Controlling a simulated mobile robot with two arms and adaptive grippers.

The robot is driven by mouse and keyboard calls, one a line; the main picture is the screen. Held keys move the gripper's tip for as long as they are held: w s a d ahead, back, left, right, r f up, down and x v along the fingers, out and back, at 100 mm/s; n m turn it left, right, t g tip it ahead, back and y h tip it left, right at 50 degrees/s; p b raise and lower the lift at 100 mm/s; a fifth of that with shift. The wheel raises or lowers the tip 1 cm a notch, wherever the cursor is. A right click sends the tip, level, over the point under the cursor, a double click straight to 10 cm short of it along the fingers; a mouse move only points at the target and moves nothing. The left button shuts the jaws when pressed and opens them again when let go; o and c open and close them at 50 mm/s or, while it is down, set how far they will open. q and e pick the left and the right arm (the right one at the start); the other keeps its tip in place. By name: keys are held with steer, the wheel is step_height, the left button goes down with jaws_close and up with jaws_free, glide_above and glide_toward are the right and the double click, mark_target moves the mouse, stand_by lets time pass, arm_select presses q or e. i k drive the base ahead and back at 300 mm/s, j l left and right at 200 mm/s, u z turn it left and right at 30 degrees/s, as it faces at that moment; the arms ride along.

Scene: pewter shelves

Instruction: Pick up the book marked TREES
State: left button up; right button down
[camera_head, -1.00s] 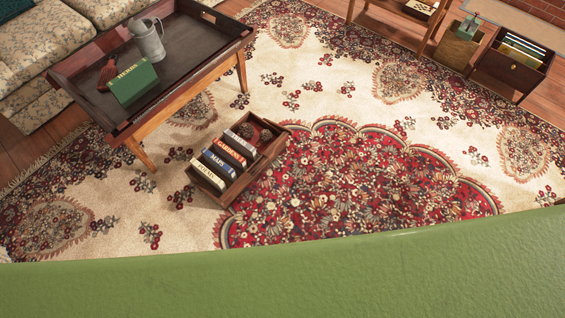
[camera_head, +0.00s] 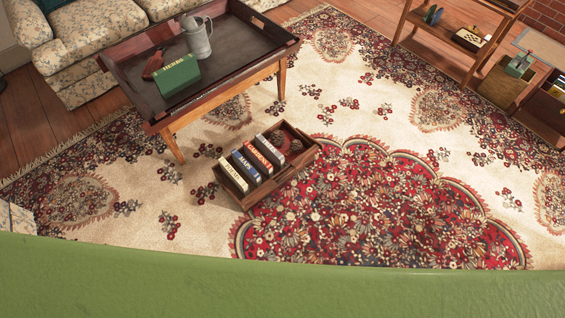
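I cannot find a book that reads TREES in the head view. A green book marked HERBS (camera_head: 178,75) lies on the dark tray-top table (camera_head: 240,78). A wooden crate (camera_head: 283,178) on the rug holds several books: a red one marked GARDENING (camera_head: 258,157), a dark blue one marked MAPS (camera_head: 245,167), a pale one (camera_head: 270,146) and a dark one with a cream spine (camera_head: 233,175) whose titles I cannot read surely. Neither of my grippers is in view.
A grey metal pitcher (camera_head: 196,38) and a small brown object (camera_head: 153,64) stand on the table. A floral sofa (camera_head: 90,40) is behind it. A wooden shelf (camera_head: 432,52) and a dark box with files (camera_head: 540,112) are at the right. A green surface (camera_head: 280,290) fills the front. The patterned rug (camera_head: 385,200) is mostly clear.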

mark_target(264, 146)
steer(key=u, duration=0.4)
steer(key=i+l+u, duration=0.1)
steer(key=u, duration=0.25)
steer(key=l+u, duration=0.2)
steer(key=u, duration=0.2)
steer(key=i+l+u, duration=0.15)
steer(key=l+u, duration=0.35)
steer(key=l, duration=0.75)
steer(key=l+u, duration=0.5)
steer(key=l, duration=0.75)
steer(key=k, duration=0.05)
